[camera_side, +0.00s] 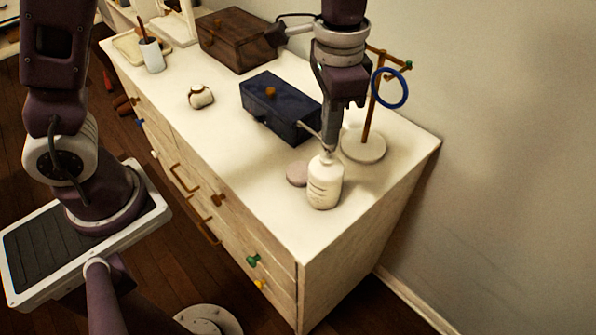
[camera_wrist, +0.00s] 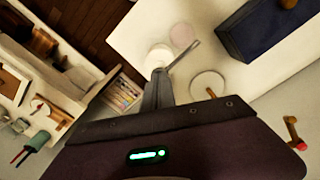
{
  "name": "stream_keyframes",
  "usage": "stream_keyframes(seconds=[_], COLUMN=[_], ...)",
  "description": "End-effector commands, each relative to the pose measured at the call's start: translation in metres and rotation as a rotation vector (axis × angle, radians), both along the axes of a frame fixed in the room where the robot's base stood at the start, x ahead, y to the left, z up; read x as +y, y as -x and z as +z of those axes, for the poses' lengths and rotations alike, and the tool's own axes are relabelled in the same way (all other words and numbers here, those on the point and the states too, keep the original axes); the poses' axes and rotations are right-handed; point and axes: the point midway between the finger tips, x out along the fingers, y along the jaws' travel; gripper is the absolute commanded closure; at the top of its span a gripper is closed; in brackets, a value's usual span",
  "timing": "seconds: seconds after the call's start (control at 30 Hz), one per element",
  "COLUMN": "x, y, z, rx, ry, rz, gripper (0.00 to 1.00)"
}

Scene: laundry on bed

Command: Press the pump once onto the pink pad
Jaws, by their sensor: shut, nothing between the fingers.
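A white pump bottle (camera_side: 325,183) stands upright near the front right end of the dresser top. A pink pad (camera_side: 297,173) lies flat just left of it, partly behind it. My gripper (camera_side: 328,148) points straight down over the bottle with its fingers shut and nothing between them. The fingertips are at the pump head, which they largely hide; I cannot tell whether they touch. In the wrist view the bottle (camera_wrist: 158,57) shows beyond the fingertips, the pink pad (camera_wrist: 182,36) beside it, and a grey spout reaches out beside the fingers.
A dark blue box (camera_side: 280,105) stands close behind the pad. A stand with a blue ring (camera_side: 390,88) rises to the right of my gripper. A brown box (camera_side: 237,40), a small white jar (camera_side: 200,96) and a cup (camera_side: 152,55) are farther back. The dresser's front top (camera_side: 255,180) is clear.

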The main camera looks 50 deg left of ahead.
Motion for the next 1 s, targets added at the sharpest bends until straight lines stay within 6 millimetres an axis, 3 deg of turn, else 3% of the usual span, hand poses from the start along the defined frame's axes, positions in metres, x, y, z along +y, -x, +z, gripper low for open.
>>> stream_keyframes(seconds=[0.53, 1.0], x=[0.000, 0.000], y=[0.001, 0.000], z=[-0.010, 0.017], rx=[0.003, 0.001], ry=[-0.002, -0.001], rz=[0.000, 0.000], gripper=[1.00, 1.00])
